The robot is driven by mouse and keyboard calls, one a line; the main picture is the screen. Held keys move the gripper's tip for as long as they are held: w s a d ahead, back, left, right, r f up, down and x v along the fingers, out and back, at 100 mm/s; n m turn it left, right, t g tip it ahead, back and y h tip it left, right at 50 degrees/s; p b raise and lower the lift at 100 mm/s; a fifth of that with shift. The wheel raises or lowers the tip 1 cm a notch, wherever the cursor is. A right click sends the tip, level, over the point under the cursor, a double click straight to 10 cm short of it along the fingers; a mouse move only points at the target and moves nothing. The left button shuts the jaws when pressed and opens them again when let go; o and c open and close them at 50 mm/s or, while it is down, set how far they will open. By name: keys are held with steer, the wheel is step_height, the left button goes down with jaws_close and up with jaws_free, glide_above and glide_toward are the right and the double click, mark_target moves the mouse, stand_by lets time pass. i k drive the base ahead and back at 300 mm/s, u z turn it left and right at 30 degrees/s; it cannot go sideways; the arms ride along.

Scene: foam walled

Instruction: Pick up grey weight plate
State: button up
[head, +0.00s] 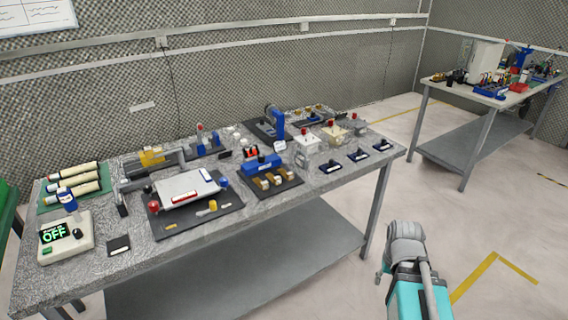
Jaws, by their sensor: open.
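I cannot pick out a grey weight plate with certainty among the small things on the long table (75,268). A pale grey, flat, box-like piece (187,188) lies on a dark mat (170,228) at the table's middle left, with a red and a blue round part beside it. Part of my own arm, grey and teal, shows at the bottom right, in front of the floor and apart from the table. My gripper's fingers do not show.
A white box reading "OFF" (65,237) stands at the table's front left. Pale tubes (74,182) lie behind it. A blue device (262,165) and grey boxes with red knobs (304,150) stand farther right. A second table (480,95) stands far right, with open floor between.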

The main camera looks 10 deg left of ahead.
mark_target(303, 162)
steer(key=u, duration=1.25)
steer(key=i, duration=0.55)
steer(key=u, duration=0.1)
